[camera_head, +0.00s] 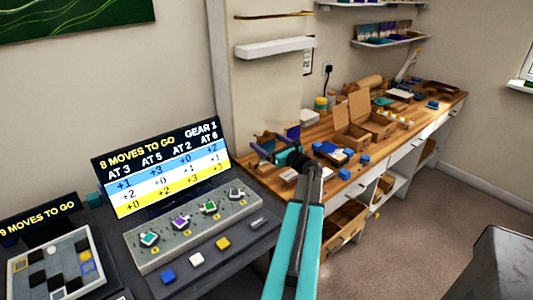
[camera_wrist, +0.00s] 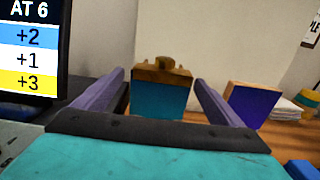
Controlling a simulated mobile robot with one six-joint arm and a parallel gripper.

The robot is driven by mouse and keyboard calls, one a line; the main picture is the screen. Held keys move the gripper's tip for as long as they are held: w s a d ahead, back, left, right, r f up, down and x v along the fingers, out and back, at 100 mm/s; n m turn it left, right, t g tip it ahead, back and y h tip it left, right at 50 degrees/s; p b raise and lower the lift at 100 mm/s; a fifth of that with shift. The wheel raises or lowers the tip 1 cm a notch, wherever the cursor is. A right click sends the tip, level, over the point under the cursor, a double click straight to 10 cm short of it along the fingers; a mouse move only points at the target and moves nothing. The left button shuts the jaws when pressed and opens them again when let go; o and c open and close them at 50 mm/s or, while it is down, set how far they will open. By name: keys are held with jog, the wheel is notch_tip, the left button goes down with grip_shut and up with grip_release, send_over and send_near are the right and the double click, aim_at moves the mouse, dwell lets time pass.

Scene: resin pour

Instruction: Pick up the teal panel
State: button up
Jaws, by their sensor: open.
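The teal panel (camera_wrist: 158,100) stands upright in the wrist view, with a brown, wood-coloured piece along its top. My gripper (camera_wrist: 159,84) is open, with one purple finger to the left of the panel and one to the right. Gaps show between the fingers and the panel, and its lower part is hidden behind my gripper's body. I cannot tell whether the panel is fully between the fingertips or just beyond them. In the head view my gripper (camera_head: 258,153) is at the near left end of the wooden bench, and the teal panel is not clearly visible there.
A purple panel (camera_wrist: 254,104) with a wooden edge stands to the right of my gripper. A lit score screen (camera_wrist: 30,48) is close on the left. Open cardboard boxes (camera_head: 352,120) and small blue blocks (camera_head: 345,174) are on the wooden bench (camera_head: 318,132). A grey button console (camera_head: 190,228) stands at front left.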

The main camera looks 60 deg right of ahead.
jog(key=shift+p+x, duration=0.7)
jog(key=shift+x, duration=1.75)
jog(key=shift+r, duration=0.1)
jog(key=c, duration=1.2)
jog(key=shift+r, duration=0.1)
notch_tip(320, 180, up, 18)
jog(key=shift+f+b, duration=0.1)
jog(key=shift+b, duration=0.55)
jog(key=shift+s, duration=0.1)
